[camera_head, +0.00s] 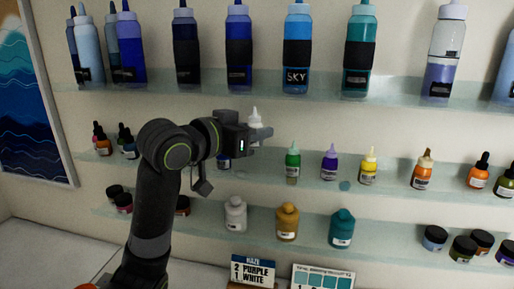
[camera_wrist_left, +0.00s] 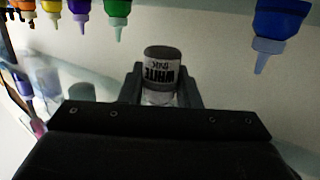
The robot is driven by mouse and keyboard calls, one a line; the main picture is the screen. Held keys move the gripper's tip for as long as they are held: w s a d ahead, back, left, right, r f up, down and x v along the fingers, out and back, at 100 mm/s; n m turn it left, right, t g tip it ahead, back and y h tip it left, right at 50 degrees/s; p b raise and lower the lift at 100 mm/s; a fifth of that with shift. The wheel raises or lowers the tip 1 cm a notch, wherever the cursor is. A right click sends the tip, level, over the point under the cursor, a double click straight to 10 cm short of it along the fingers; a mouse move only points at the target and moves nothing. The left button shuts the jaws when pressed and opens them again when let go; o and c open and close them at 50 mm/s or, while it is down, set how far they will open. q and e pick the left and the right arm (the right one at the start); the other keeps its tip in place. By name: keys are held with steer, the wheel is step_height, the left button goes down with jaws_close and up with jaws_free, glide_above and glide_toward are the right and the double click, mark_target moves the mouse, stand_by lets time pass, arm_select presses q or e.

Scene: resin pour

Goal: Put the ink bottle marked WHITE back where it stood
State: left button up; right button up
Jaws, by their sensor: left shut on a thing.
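The ink bottle marked WHITE (camera_head: 254,121) has a pale pointed cap. It also shows in the left wrist view (camera_wrist_left: 162,72), where its label reads WHITE INK upside down. My left gripper (camera_head: 259,134) is shut on it; in the left wrist view one finger of the gripper (camera_wrist_left: 160,90) stands on each side of the bottle. In the head view the bottle is in front of the shelves, level with the space just above the middle shelf (camera_head: 395,174). It is left of the green bottle (camera_head: 292,163). The gripper hides the bottle's lower part. My right gripper is not in view.
The middle shelf also holds a purple bottle (camera_head: 329,163), a yellow bottle (camera_head: 368,168) and a partly hidden blue bottle (camera_head: 223,162). Between blue and green the shelf looks bare. Large bottles stand above; jars stand below. A recipe card (camera_head: 253,271) is at the bottom.

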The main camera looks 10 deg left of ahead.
mark_target(257, 171)
arm_select(q)
steer(key=shift+w+f+p, duration=0.6)
steer(key=shift+w+f, duration=0.5)
steer(key=shift+w, duration=0.05)
steer(key=shift+f+p, duration=0.65)
steer(key=shift+f, duration=1.2)
steer(key=shift+w+f+p, duration=0.1)
steer(key=shift+f+p, duration=0.3)
steer(key=shift+p, duration=0.05)
steer(key=shift+f, duration=0.1)
steer(key=shift+f, duration=0.1)
